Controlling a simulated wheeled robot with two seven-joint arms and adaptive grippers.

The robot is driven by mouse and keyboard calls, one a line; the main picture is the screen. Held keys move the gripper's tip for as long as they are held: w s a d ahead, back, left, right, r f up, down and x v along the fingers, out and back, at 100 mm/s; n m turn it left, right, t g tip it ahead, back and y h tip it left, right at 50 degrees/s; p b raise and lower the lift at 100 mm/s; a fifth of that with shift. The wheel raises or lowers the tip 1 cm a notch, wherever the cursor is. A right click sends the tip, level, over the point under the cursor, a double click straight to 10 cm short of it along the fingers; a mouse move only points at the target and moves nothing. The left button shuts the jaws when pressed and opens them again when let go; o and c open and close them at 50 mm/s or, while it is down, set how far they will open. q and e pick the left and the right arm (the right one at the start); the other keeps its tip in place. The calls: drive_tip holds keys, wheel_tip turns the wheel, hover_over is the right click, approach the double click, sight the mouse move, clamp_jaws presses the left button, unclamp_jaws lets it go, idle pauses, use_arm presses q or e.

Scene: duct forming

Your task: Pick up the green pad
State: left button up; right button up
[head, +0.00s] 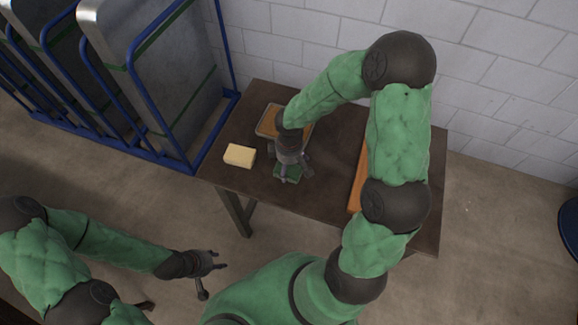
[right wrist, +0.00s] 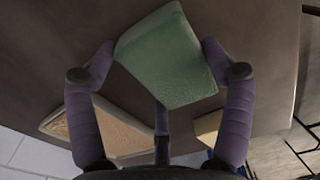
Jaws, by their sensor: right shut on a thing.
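The green pad (right wrist: 168,58) is a flat, pale-edged green block in the right wrist view, between the fingers of my right gripper (right wrist: 160,68). In the head view the pad (head: 288,172) shows only in part beneath my right gripper (head: 290,174), over the dark table. My right gripper is shut on the pad. I cannot tell whether the pad touches the table or is just above it. My left gripper (head: 217,268) is away from the table at lower left, with its fingers spread and nothing between them.
The dark brown table (head: 228,176) stands against a white block wall. A yellow block (head: 240,155) lies on its left part, and a tan-filled tray (head: 268,122) sits behind the gripper. An orange-brown board (head: 357,183) lies to the right, partly behind my right arm. A blue rack (head: 190,150) holds metal panels at left.

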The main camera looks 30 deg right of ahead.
drive_tip(key=shift+r, duration=0.4)
wheel_tip(320, 180, up, 2)
drive_tip(key=shift+r+p, duration=0.25)
drive_tip(key=shift+p, duration=0.55)
drive_tip(key=s+a+r+p, duration=0.3)
drive_tip(key=s+a+r, duration=0.4)
drive_tip(key=s, duration=0.5)
drive_tip(key=shift+a+r, duration=0.15)
drive_tip(key=shift+r, duration=1.15)
drive_tip(key=o, duration=0.6)
drive_tip(key=shift+c, duration=0.2)
drive_tip(key=c, duration=0.4)
